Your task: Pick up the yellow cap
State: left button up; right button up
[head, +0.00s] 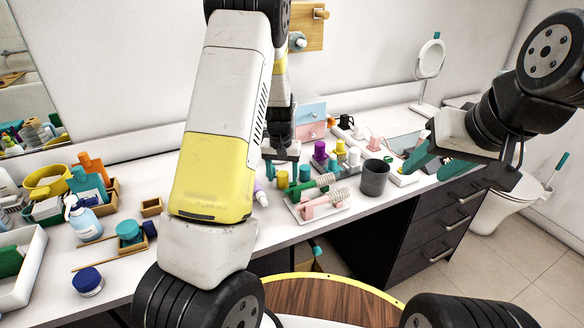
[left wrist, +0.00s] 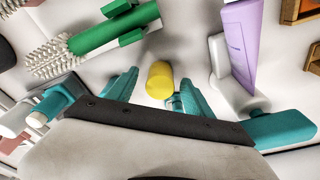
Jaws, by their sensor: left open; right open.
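The yellow cap (head: 282,180) stands on the white vanity top, left of the green-handled brush. In the left wrist view the yellow cap (left wrist: 160,80) shows between the two teal fingertips, with gaps on both sides. My left gripper (head: 282,163) points down just above the cap; it is open and empty. Its teal fingers also show in the left wrist view (left wrist: 160,88). Whether the tips reach down to the cap's height I cannot tell. My right gripper (head: 428,157) is open and empty at the right, over the vanity's right part.
A green brush (head: 315,186) and a pink brush (head: 325,203) lie on a white tray to the right. A purple tube (left wrist: 243,45) lies close to the cap. A dark cup (head: 375,178) and several bottles stand further right. The vanity's front edge is near.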

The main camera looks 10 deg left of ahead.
pick_arm(q)
jog(key=shift+w+f, duration=0.1)
jog(key=shift+f, duration=0.3)
jog(key=shift+c, duration=0.2)
